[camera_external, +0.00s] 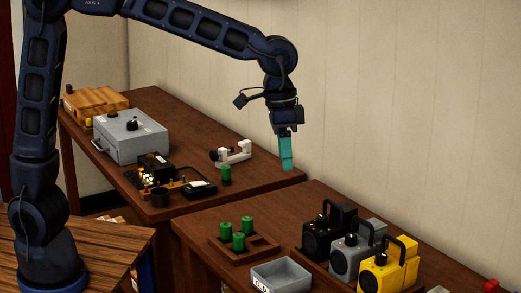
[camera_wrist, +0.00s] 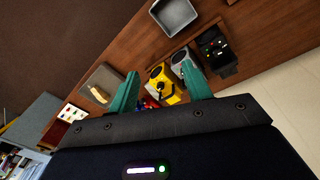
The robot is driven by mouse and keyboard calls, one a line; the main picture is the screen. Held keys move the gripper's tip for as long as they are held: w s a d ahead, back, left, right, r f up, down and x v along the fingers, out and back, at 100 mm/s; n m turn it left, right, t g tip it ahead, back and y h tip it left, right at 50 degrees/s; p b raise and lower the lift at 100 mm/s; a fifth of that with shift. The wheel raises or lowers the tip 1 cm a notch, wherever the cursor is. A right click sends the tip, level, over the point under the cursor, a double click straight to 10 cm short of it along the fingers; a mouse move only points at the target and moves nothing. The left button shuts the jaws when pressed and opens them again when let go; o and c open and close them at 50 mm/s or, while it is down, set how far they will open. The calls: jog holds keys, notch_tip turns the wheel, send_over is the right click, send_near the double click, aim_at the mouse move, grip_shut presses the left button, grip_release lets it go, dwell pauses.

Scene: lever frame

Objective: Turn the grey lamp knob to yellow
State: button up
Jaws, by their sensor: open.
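The grey lamp (camera_external: 347,259) stands between the black lamp (camera_external: 322,238) and the yellow lamp (camera_external: 379,277) on the near table. It has a dark handle and a dark round front; knob markings are too small to read. In the wrist view the grey lamp (camera_wrist: 182,57) shows just beyond the yellow lamp (camera_wrist: 160,78), near the right finger. My gripper (camera_external: 286,153) is open and empty, held in the air above the right end of the far table, apart from the lamps. Its two teal fingers (camera_wrist: 160,73) are spread in the wrist view.
A grey tray (camera_external: 281,274) and a wooden holder (camera_external: 262,247) with green cylinders (camera_external: 239,242) stand left of the lamps. The far table holds a grey box (camera_external: 134,143), a white bracket (camera_external: 236,153) and small parts. A wall (camera_external: 420,110) runs behind. A gap separates the tables.

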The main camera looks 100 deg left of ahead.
aim_at(351, 235)
jog(key=w+a+f+n+g, duration=0.1)
jog(key=w+a+f, duration=0.35)
jog(key=w, duration=0.35)
jog(key=w+a+f+n, duration=0.2)
jog(key=w+a+f, duration=0.1)
jog(key=w+f, duration=0.35)
jog(key=shift+y, duration=0.4)
jog(key=f, duration=1)
jog(key=shift+w+a+f, duration=0.1)
jog(key=shift+w+f, duration=0.15)
jog(key=shift+f, duration=0.05)
jog(key=c, duration=1)
